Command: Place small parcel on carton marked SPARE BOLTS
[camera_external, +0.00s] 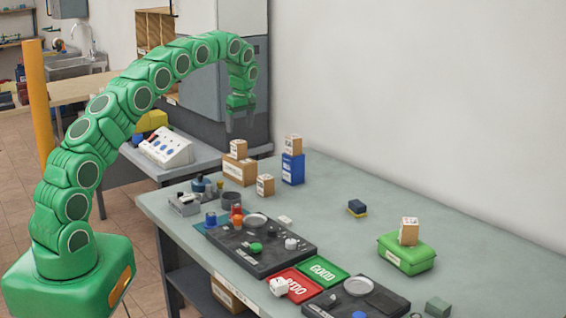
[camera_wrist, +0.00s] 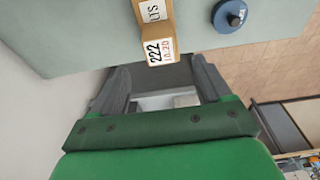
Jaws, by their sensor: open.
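My gripper (camera_external: 240,127) hangs open and empty over the far left end of the table, above and behind a wide brown carton (camera_external: 240,172). A small brown parcel (camera_external: 238,149) sits on that carton. In the wrist view my open gripper (camera_wrist: 160,66) has a small labelled parcel (camera_wrist: 158,51) beyond its fingertips, apart from them, with part of a lettered carton (camera_wrist: 152,12) beside it. Other small brown parcels stand on the table (camera_external: 265,185), on a blue box (camera_external: 292,168) and on a green box (camera_external: 407,256). No label reads clearly as SPARE BOLTS.
A dark tray (camera_external: 300,251), a red REDO mat (camera_external: 303,287) and a green GOOD mat (camera_external: 321,270) lie mid-table. Jars and small tools crowd the left edge. A wall runs along the back. Bare tabletop (camera_external: 335,180) lies right of the blue box.

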